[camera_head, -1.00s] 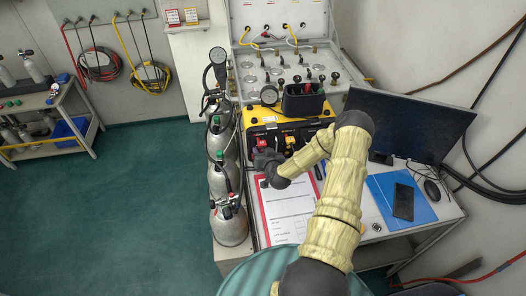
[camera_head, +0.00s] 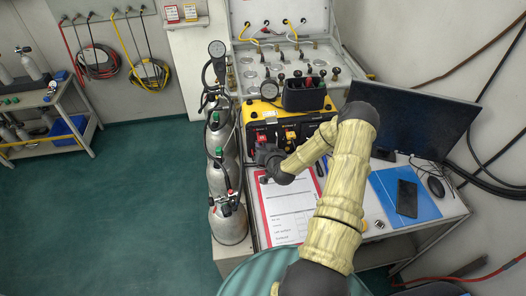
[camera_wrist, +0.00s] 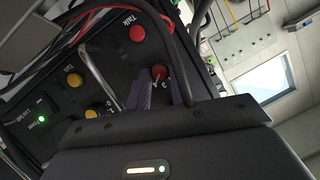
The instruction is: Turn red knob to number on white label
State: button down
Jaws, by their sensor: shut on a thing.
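The red knob (camera_wrist: 159,72) is small and sits on the black front panel, with small white marks beside it in the wrist view. My gripper (camera_wrist: 160,93) has its two purple fingers on either side of the knob, shut on it. In the head view my gripper (camera_head: 268,155) is at the lower left of the front of the yellow-cased panel (camera_head: 256,107). A small white label (camera_head: 270,118) is on the yellow case, but its number is too small to read. The exact knob setting cannot be told.
A larger red Talk button (camera_wrist: 137,33), yellow knobs (camera_wrist: 92,113) and a metal guard bar are near my fingers. Grey cylinders (camera_head: 228,222) stand left of the panel. A clipboard (camera_head: 290,212), monitor (camera_head: 415,122) and blue folder (camera_head: 403,195) are on the table.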

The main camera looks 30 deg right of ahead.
dwell(0.3)
jog(key=c, duration=1.3)
grip_release()
jog(key=shift+o, duration=0.2)
jog(key=shift+s, duration=0.15)
jog(key=b+v, duration=0.1)
jog(key=v, duration=1.6)
jog(key=shift+b, duration=0.35)
jog(key=shift+r, duration=0.1)
